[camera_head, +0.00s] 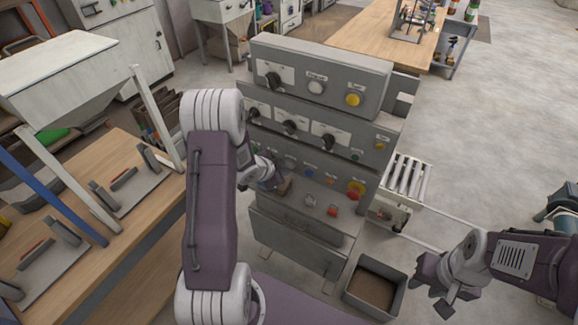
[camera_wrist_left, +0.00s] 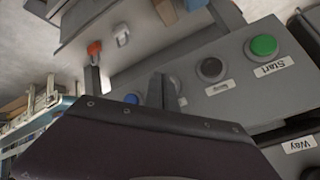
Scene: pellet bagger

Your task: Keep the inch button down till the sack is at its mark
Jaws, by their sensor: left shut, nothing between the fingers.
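The grey control panel (camera_head: 325,185) stands in the middle of the head view with rows of knobs and buttons. My left gripper (camera_head: 277,184) is shut and empty, low in front of its button row. In the left wrist view, the panel appears upside down, with a green Start button (camera_wrist_left: 263,46), a dark button (camera_wrist_left: 211,69) with a label too small to read, and a blue button (camera_wrist_left: 131,98). My left fingers (camera_wrist_left: 160,88) are near the blue button; contact cannot be told. My right gripper (camera_head: 436,290) hangs open and empty at lower right. I cannot make out a sack.
A red stop button (camera_head: 356,188) and a red rocker (camera_head: 332,211) are on the panel's lower right. A roller conveyor (camera_head: 407,177) and an open bin (camera_head: 376,287) stand right of the panel. A wooden bench (camera_head: 120,225) is at left.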

